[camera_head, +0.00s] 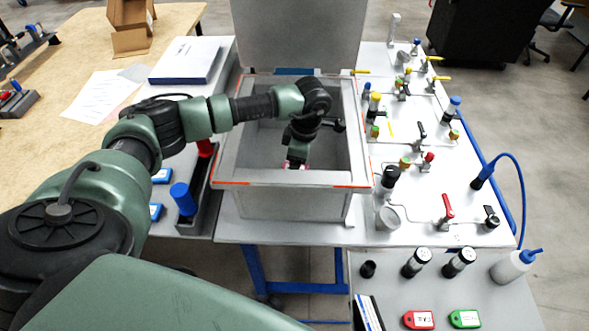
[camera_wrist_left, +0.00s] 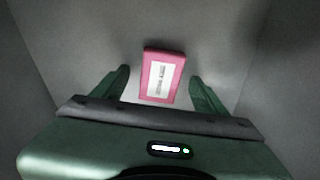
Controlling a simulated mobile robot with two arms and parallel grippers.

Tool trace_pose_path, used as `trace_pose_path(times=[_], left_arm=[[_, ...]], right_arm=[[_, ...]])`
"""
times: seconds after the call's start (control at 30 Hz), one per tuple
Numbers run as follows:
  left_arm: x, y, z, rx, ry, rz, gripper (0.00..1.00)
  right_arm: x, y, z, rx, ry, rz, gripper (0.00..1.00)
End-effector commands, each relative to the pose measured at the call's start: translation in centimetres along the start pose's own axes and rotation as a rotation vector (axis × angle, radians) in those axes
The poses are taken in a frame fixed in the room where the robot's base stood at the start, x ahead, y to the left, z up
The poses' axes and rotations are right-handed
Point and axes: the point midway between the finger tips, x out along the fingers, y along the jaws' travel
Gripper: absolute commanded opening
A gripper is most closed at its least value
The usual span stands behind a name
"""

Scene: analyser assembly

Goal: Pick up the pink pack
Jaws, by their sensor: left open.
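The pink pack (camera_wrist_left: 163,76) lies on the floor of the open grey box, with a white label on its top face. In the left wrist view my left gripper (camera_wrist_left: 160,85) is open, with one finger on each side of the pack and a gap on both sides. In the head view my left arm reaches over the rim of the box (camera_head: 228,172) and its gripper (camera_head: 296,163) points down inside. Only a small pink bit of the pack shows there, beside the fingers. My right gripper is in neither view.
The box walls stand close around my left gripper, and the box lid (camera_head: 298,35) is raised behind it. A panel with valves (camera_head: 425,125) is on the right. A rack with a blue-capped piece (camera_head: 184,198) stands on the left. Small bottles (camera_head: 416,262) stand at the front right.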

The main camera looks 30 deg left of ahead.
Motion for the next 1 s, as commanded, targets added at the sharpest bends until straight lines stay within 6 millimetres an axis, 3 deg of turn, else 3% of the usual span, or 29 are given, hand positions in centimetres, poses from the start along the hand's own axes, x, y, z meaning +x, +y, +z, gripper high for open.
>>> trace_pose_path(times=[0.07,0.3,0.57,0.77,1.0], left_arm=[[0.0,0.0,0.0,0.000,0.000,0.000,0.70],[-0.1,0.0,0.0,0.001,0.000,0.000,0.06],[-0.2,0.0,0.0,0.000,0.000,0.000,0.06],[-1.5,0.1,-0.1,0.001,-0.002,0.002,0.06],[-6.5,0.2,-0.9,0.001,-0.003,0.006,0.06]], right_arm=[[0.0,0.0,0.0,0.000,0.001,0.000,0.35],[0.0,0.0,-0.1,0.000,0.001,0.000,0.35],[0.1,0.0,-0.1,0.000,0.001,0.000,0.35],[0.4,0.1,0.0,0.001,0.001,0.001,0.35],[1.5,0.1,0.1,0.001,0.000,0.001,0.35]])
